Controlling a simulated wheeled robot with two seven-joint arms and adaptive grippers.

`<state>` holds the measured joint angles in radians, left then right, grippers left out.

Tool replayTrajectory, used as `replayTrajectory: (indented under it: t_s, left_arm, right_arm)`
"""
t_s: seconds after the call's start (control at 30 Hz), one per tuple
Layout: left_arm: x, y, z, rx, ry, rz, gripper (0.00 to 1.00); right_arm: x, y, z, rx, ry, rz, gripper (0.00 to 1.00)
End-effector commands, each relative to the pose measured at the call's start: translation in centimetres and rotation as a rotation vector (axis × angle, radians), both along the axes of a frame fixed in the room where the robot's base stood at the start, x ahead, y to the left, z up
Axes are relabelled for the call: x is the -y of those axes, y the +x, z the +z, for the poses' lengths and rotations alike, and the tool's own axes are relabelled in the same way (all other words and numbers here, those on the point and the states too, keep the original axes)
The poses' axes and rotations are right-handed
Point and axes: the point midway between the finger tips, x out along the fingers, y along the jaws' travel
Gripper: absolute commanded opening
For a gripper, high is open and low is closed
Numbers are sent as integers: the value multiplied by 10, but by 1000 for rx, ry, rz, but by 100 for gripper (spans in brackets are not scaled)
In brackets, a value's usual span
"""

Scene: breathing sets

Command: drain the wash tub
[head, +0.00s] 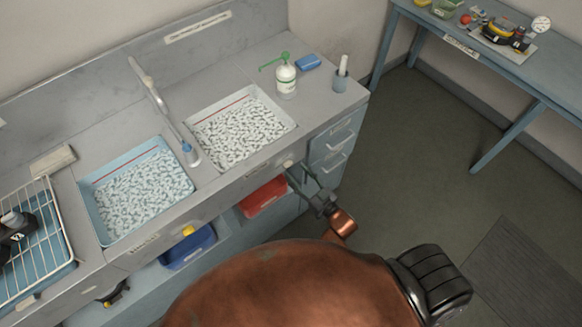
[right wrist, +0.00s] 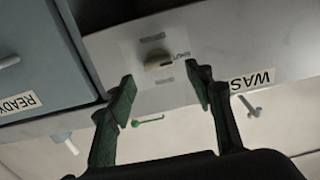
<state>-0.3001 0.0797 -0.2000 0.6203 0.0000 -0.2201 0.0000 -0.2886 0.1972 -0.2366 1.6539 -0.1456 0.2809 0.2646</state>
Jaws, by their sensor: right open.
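The tub (head: 243,103) at the right of the counter has a red line inside and is full of mottled white-and-grey contents; I cannot tell the level under them. On the counter front is a small pale knob (head: 287,163), which also shows in the right wrist view (right wrist: 157,61) on a light plate with small labels, one seemingly "SHUT". A partly hidden upside-down label (right wrist: 252,79) starting "WAS" is beside it. My right gripper (head: 302,176) is open near the knob; its fingers (right wrist: 164,88) stand either side of it, apparently not touching. My left gripper is not seen.
A second blue-rimmed tub (head: 136,191) is at the left, with a tap (head: 150,88) between.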

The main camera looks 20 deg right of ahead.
Motion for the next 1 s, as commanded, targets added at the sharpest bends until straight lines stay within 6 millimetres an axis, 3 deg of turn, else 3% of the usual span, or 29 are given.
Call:
replayTrajectory:
  t_s: [0.1,0.3,0.63,1.0]
  left_arm:
    - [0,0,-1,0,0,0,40]
    - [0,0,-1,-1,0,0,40]
    - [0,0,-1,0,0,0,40]
    - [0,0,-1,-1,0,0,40]
  right_arm:
    - [-5,19,0,1,-1,0,48]
    - [-9,38,-1,-2,0,-1,48]
    - [-10,42,-1,-3,-1,-1,48]
    - [-10,42,-1,-3,-1,-1,23]
